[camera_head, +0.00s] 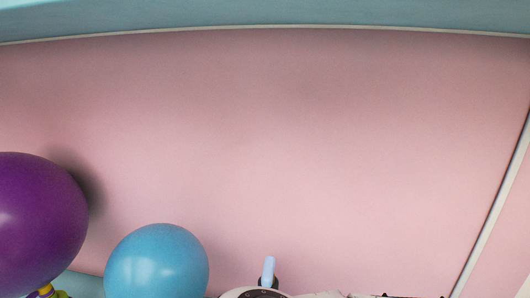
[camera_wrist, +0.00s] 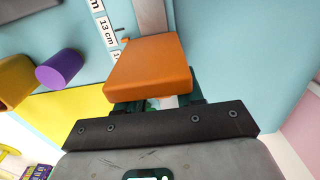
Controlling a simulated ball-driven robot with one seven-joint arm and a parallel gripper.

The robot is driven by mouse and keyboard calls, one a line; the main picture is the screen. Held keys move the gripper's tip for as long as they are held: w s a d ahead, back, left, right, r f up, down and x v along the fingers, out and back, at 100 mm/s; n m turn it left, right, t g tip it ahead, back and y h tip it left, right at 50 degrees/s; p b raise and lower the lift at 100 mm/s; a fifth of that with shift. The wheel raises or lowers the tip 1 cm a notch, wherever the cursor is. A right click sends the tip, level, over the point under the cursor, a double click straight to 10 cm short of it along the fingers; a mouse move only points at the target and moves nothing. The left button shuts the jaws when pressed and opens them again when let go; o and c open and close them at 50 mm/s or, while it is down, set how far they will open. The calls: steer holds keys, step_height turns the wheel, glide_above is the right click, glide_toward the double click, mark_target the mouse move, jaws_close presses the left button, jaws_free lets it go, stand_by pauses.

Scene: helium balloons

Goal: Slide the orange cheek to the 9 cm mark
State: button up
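The orange cheek (camera_wrist: 148,68) is a block in the middle of the wrist view, at the lower end of a grey rail (camera_wrist: 152,18). A white scale strip (camera_wrist: 104,26) with black print runs along the rail's left side. Its "13 cm" label shows just above and left of the cheek; the lower marks are hidden by the cheek. My gripper (camera_wrist: 160,106) is right at the cheek's near side, with dark finger parts apart from each other. The cheek hides the fingertips, so I cannot tell whether they grip it. The head view does not show the cheek.
In the wrist view, a purple cylinder (camera_wrist: 60,69), a brownish-yellow object (camera_wrist: 14,80) and a yellow patch (camera_wrist: 62,112) lie to the left. The light blue surface (camera_wrist: 245,45) right of the rail is clear. The head view shows purple (camera_head: 38,222) and blue (camera_head: 157,264) balloons.

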jaws_close()
steer(key=shift+w+a+p, duration=0.2)
steer(key=shift+a, duration=0.8)
steer(key=shift+w+a+p, duration=0.15)
steer(key=shift+w+a, duration=0.05)
steer(key=shift+a, duration=1.1)
steer(key=shift+c, duration=0.7)
jaws_free()
steer(key=shift+w+a, duration=0.1)
steer(key=shift+a, duration=0.1)
steer(key=o, duration=0.4)
steer(key=shift+d, duration=0.1)
